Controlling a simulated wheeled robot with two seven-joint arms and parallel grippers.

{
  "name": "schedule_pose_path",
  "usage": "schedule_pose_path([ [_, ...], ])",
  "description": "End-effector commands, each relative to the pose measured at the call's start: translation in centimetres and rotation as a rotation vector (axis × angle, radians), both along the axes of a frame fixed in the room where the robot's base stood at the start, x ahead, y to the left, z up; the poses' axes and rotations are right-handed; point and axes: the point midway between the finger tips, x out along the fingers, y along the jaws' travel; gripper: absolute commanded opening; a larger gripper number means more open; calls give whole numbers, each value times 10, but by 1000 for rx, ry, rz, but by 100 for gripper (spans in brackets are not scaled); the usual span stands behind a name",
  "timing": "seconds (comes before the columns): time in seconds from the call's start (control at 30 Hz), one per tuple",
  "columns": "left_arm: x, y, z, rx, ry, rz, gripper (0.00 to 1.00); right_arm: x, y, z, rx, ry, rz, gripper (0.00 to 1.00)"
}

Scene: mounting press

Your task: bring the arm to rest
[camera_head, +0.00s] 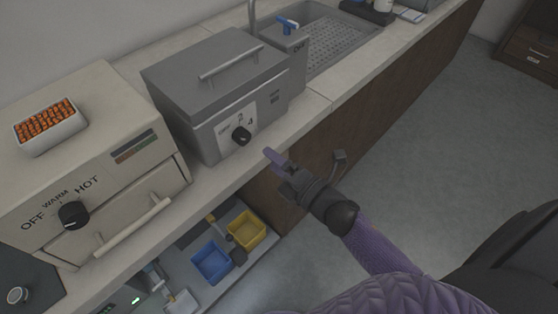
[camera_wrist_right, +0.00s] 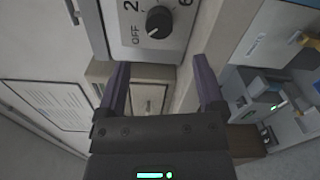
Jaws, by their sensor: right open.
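My right gripper (camera_head: 275,162) is in front of the counter's front edge, near the lower right of the grey lidded machine (camera_head: 215,85). In the right wrist view the gripper (camera_wrist_right: 161,88) shows two purple fingers spread apart with nothing between them. The machine's black dial (camera_head: 241,136) is on its front panel, apart from the fingers. A numbered dial (camera_wrist_right: 159,22) also shows beyond the fingertips in the right wrist view. My left gripper is not in view.
A beige warmer (camera_head: 100,140) with a tray of orange pieces (camera_head: 48,128) on top stands at left. A sink (camera_head: 325,40) is at the back. Blue (camera_head: 211,262) and yellow (camera_head: 246,230) bins sit below the counter.

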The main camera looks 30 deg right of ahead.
Motion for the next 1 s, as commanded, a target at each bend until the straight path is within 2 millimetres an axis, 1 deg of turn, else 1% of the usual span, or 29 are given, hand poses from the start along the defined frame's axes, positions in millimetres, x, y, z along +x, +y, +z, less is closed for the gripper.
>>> schedule_pose_path([
  [0.03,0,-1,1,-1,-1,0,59,-6,-2,0,0,1,0,88],
  [0.13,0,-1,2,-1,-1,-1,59,-12,-4,0,0,0,0,88],
  [0.53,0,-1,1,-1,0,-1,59,-13,-4,0,1,0,0,88],
  [0.57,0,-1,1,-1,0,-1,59,-13,-5,-3,8,10,-4,88],
  [0.6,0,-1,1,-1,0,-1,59,-14,-7,-11,36,45,-18,88],
  [0.63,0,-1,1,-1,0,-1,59,-17,-9,-24,72,93,-39,88],
  [0.67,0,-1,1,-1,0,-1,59,-21,-12,-41,125,159,-69,88],
  [0.73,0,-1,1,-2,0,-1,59,-41,-21,-96,294,377,-186,88],
  [0.77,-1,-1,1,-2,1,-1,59,-56,-24,-124,378,487,-254,88],
  [0.8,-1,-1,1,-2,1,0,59,-80,-28,-161,488,631,-356,88],
  [0.87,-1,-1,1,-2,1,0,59,-123,-30,-209,639,832,-523,88],
  [0.9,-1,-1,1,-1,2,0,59,-155,-31,-237,726,952,-644,88],
  [0.97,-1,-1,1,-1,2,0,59,-206,-30,-269,834,1108,-829,88],
  [1.0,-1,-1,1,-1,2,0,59,-239,-29,-285,890,1193,-951,88],
])
